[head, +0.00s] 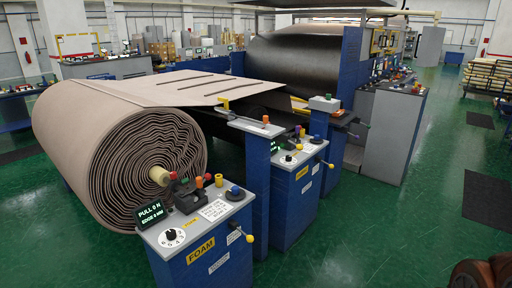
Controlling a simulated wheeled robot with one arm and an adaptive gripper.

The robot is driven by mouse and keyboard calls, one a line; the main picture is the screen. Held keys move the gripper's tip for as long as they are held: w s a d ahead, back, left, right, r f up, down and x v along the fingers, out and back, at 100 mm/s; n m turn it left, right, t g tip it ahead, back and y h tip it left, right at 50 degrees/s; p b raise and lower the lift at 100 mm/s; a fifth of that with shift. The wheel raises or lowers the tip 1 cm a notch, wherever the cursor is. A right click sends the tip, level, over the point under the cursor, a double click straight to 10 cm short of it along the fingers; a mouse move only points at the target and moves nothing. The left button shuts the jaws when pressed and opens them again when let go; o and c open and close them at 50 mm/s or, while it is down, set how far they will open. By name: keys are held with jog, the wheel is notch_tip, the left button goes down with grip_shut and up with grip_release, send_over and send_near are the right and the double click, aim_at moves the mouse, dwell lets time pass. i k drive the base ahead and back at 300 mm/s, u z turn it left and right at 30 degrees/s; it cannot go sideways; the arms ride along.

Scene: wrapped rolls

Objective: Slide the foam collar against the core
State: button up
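A large brown wrapped roll (100,150) lies on its side at the left, its spiral end facing me. A pale yellow cylindrical piece (159,175) sticks out at the roll's centre. It may be the foam collar or the core's end; I cannot tell them apart, or see any gap between them. A blue console (205,262) labelled FOAM stands in front of the roll's right side. A black fitting (184,196) with coloured knobs on the console stands close to the yellow piece. My gripper is not in view.
The console carries a small display (151,213), a dial (172,236) and a yellow-knobbed lever (249,238) jutting right. A second console (297,205) and blue posts stand behind it. Green floor (370,240) is open at the right, with a dark mat (487,205).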

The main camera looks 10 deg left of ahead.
aim_at(172, 183)
jog(key=u, duration=0.55)
jog(key=i, duration=1.95)
jog(key=u, duration=1.2)
jog(key=i, duration=0.8)
jog(key=u, duration=0.35)
